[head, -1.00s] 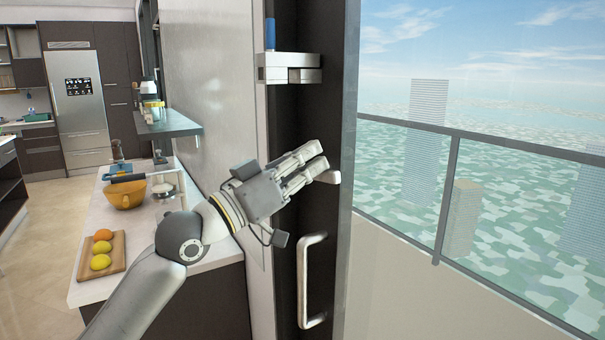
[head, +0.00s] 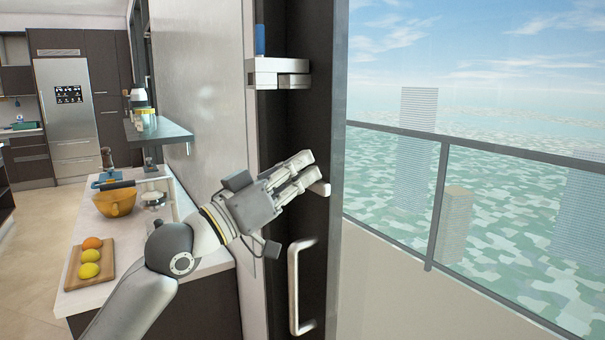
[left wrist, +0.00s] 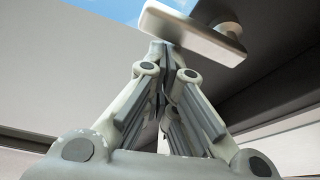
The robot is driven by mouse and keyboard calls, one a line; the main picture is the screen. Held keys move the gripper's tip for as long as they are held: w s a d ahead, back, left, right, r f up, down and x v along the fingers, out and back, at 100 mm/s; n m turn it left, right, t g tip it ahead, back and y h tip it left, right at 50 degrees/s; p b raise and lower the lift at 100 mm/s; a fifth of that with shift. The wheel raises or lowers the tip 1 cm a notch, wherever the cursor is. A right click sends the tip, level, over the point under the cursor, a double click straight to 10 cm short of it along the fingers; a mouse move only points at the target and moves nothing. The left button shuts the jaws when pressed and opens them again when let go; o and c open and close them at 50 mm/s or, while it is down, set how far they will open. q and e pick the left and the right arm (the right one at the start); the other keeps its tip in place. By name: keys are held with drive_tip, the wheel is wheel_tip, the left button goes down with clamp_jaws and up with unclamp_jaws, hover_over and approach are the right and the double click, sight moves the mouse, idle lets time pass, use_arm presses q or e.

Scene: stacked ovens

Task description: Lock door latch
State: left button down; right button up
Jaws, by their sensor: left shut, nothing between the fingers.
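A dark door (head: 312,125) stands at the middle of the head view. A small pale latch lever (head: 321,188) sticks out from it, above a white vertical pull handle (head: 295,287). My left gripper (head: 307,167) is shut and empty, with its fingertips right at the lever and partly covering it. The left wrist view shows the lever as a pale bar on a round hub (left wrist: 195,32), just beyond the closed fingertips (left wrist: 163,50). I cannot tell whether they touch. My right gripper is in neither view.
A metal box fitting (head: 277,72) with a blue part on top sits higher on the door. At left, a counter (head: 140,262) holds a board (head: 75,276) with fruit and an orange bowl (head: 115,201). A glass balcony railing (head: 440,145) lies to the right.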

use_arm(q)
wheel_tip(320, 180, up, 4)
drive_tip(key=p, duration=0.4)
drive_tip(key=w+b+v, duration=0.1)
drive_tip(key=b+v, duration=0.2)
drive_tip(key=v, duration=0.6)
drive_tip(key=shift+s+a+b, duration=0.2)
drive_tip(key=shift+a+b, duration=0.1)
drive_tip(key=shift+a, duration=0.3)
drive_tip(key=shift+f, duration=0.2)
